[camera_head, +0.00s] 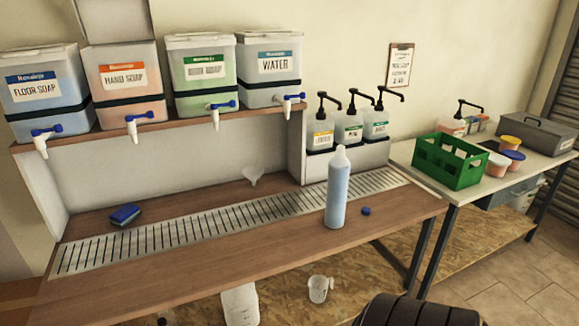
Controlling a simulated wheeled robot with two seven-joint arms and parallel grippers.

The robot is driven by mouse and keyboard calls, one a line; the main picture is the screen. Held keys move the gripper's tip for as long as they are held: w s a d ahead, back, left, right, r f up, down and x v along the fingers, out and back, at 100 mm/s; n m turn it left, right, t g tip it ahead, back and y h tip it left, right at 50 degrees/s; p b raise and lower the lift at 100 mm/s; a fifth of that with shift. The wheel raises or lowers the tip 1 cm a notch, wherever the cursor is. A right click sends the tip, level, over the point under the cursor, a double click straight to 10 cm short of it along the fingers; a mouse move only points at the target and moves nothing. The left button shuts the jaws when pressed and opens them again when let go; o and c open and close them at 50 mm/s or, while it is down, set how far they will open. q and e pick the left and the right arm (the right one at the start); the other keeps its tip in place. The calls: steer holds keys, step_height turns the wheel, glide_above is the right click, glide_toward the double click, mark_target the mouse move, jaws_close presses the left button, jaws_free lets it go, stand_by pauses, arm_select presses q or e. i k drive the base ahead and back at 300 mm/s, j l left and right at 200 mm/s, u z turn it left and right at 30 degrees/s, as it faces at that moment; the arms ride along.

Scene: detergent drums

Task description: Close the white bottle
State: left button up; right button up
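A tall bottle (337,194) stands upright on the wooden counter, at the front edge of the metal drain grate. It is whitish at the neck and pale blue below, and no blue cap is on its top. A small blue cap (365,211) lies on the counter just right of the bottle, apart from it. Neither of my grippers can be made out. A black ribbed shape, possibly part of my arm, shows at the bottom edge, right of centre, well in front of the bottle.
The drain grate (200,228) runs along the counter (260,243). A blue sponge (125,215) lies at left and a white funnel-like item (253,177) at the back. Several tap drums and pump bottles stand behind. A green crate (449,163) is at right.

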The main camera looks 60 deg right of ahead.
mark_target(339, 166)
steer(key=z, duration=2.15)
